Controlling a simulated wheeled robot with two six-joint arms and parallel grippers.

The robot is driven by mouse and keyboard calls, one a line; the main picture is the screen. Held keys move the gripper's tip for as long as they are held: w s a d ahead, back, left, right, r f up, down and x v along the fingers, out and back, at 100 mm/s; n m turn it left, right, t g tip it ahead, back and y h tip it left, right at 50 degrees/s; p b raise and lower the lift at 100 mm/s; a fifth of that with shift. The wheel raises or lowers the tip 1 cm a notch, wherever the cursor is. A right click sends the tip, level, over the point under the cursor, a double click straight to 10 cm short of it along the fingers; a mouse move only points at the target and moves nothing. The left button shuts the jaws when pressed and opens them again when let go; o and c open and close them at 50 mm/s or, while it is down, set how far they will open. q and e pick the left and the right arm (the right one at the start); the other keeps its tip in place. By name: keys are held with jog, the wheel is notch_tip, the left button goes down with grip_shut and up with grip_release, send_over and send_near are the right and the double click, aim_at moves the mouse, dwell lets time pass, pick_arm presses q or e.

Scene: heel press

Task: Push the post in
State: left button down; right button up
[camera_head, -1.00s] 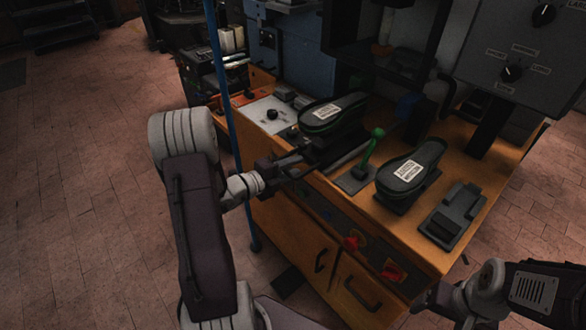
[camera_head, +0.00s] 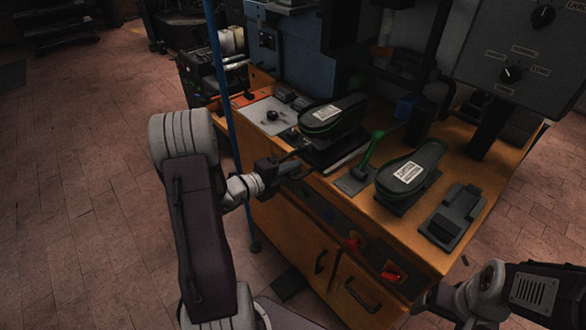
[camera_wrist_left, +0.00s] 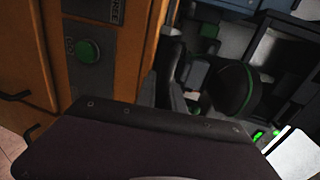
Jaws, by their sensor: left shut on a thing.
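The left post is a dark carriage (camera_head: 335,152) at the orange bench's front edge in the head view. It bears a black shoe form (camera_head: 333,117) with a green rim and white label. My left gripper (camera_head: 298,166) is shut at the carriage's near left side; its fingertips are dark and the exact grip is hard to make out. A second labelled form (camera_head: 410,174) stands to the right, beyond a green lever (camera_head: 369,153). The left wrist view shows a dark form (camera_wrist_left: 234,90) with a green rim; no fingertips show. My right gripper (camera_head: 430,298) is dark at the lower right.
A blue pole (camera_head: 222,90) stands behind my left arm. A grey control box (camera_head: 520,55) overhangs the bench at right. The bench front has red knobs (camera_head: 392,277) and door handles. A green button (camera_wrist_left: 88,51) shows in the left wrist view. Open floor lies left.

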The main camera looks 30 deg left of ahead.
aim_at(316, 156)
dwell(0.8)
pick_arm(q)
jog(key=shift+w+d+r, duration=0.1)
jog(key=shift+w+d, duration=0.1)
jog(key=shift+w, duration=0.15)
jog(key=x, duration=0.3)
jog(key=r+p+x, duration=0.1)
jog(key=x, duration=0.2)
jog(key=shift+w+d+r+p, duration=0.1)
jog(key=shift+w+d+p, duration=0.1)
jog(key=shift+w+p, duration=0.15)
jog(key=x, duration=0.2)
jog(key=r+x, duration=0.1)
jog(key=x, duration=0.1)
jog(key=shift+w+f, duration=0.15)
jog(key=shift+w, duration=0.15)
jog(key=shift+w+d+f, duration=0.1)
jog(key=shift+w+d, duration=0.05)
jog(key=shift+w, duration=0.15)
jog(key=shift+s, duration=0.2)
jog(key=c, duration=1.5)
grip_release()
jog(key=shift+o, duration=0.2)
pick_arm(e)
jog(key=shift+w+d+r, duration=0.2)
jog(key=shift+w+r, duration=0.25)
jog(key=shift+r, duration=0.05)
jog(key=shift+w+d+r, duration=0.2)
jog(key=shift+w+r, duration=0.25)
jog(key=shift+r, duration=0.05)
